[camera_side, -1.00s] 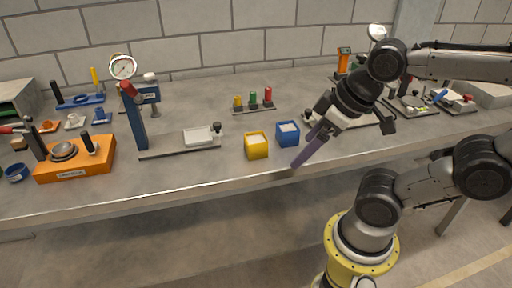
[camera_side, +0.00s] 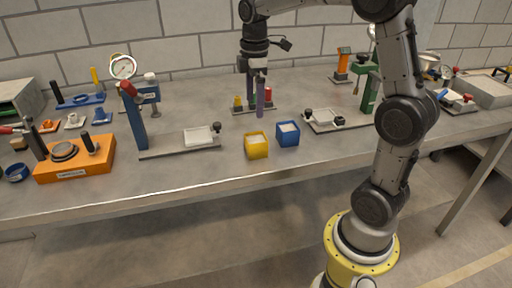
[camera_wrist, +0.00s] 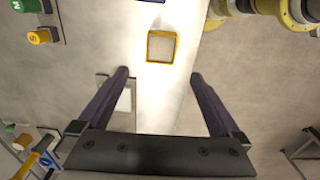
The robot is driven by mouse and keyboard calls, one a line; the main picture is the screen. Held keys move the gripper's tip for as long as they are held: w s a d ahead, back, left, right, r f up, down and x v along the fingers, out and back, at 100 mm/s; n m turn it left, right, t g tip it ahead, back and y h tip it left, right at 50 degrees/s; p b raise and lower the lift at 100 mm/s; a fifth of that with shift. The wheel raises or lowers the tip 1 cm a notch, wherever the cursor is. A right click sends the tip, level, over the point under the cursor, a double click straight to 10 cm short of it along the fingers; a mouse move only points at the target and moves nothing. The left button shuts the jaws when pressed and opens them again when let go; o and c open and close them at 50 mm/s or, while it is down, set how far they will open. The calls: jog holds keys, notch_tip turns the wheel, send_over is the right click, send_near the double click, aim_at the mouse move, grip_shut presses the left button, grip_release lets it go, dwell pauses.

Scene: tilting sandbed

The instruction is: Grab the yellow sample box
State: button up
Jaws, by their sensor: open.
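The yellow sample box (camera_side: 256,150) stands upright on the bench near its front edge, with a pale fill in its open top. In the wrist view the yellow box (camera_wrist: 149,48) lies just beyond and between my two purple fingertips. My gripper (camera_side: 255,108) points down above the bench, behind and above the box in the side view. In the wrist view my gripper (camera_wrist: 160,73) is open, with a wide empty gap between its fingers. Nothing touches the box.
A blue box (camera_side: 288,140) stands close to the right of the yellow one. Coloured knobs (camera_side: 268,94) on a plate stand behind my fingers. A white tray (camera_side: 198,136) on a rail lies to the left. The bench's front edge (camera_side: 230,185) is close to the box.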

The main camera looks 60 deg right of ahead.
send_near(256, 141)
jog(key=shift+s+a+f, duration=0.25)
jog(key=shift+a+f, duration=0.3)
jog(key=shift+s+a+f, duration=0.25)
jog(key=shift+a+f, duration=0.3)
jog(key=shift+s+a+f, duration=0.1)
jog(key=shift+f, duration=3.05)
jog(key=c, duration=1.5)
jog(key=shift+r, duration=0.1)
jog(key=shift+c, duration=0.3)
jog(key=shift+r, duration=0.1)
